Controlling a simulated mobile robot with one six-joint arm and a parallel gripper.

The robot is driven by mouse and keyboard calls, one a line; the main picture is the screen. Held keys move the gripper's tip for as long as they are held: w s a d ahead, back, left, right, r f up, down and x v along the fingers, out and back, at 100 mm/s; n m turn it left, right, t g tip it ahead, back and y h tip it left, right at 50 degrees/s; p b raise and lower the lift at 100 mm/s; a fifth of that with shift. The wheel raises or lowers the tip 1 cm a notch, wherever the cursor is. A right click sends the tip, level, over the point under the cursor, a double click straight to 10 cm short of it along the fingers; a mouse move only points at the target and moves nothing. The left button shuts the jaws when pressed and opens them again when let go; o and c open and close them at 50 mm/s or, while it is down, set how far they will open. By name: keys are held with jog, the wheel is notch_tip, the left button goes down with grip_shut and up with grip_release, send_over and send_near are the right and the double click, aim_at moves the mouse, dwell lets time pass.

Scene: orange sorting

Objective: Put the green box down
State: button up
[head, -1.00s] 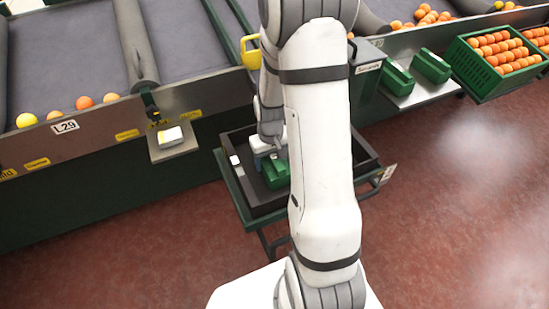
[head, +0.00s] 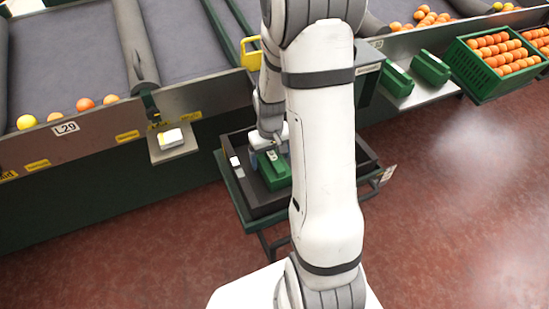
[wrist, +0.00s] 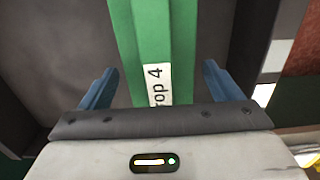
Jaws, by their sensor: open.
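The green box (head: 278,176) sits in the black tray (head: 246,203) on the green stand. My gripper (head: 268,154) is just above the box in the head view, partly behind my own arm. In the wrist view, the box (wrist: 150,35) with a white label reading "op 4" runs between the two blue fingers (wrist: 160,88). The fingers are spread wide, with a gap to the box on each side. The gripper is open and holds nothing.
Two more green boxes (head: 432,68) stand on a metal shelf at upper right. A green crate (head: 490,82) of oranges is beside them. A conveyor with a few fruits (head: 84,104) runs along the back. The red floor at right is clear.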

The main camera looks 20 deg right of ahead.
notch_tip(320, 180, up, 10)
jog(key=shift+a+r+p, duration=0.1)
jog(key=shift+p, duration=0.5)
jog(key=s+a+r+t, duration=0.1)
jog(key=s+a+r, duration=0.3)
jog(key=s, duration=0.3)
jog(key=s+a+r+t, duration=0.1)
jog(key=s+a+r, duration=0.2)
jog(key=s+r, duration=0.3)
jog(key=shift+s+a+r, duration=0.35)
jog(key=shift+s, duration=0.4)
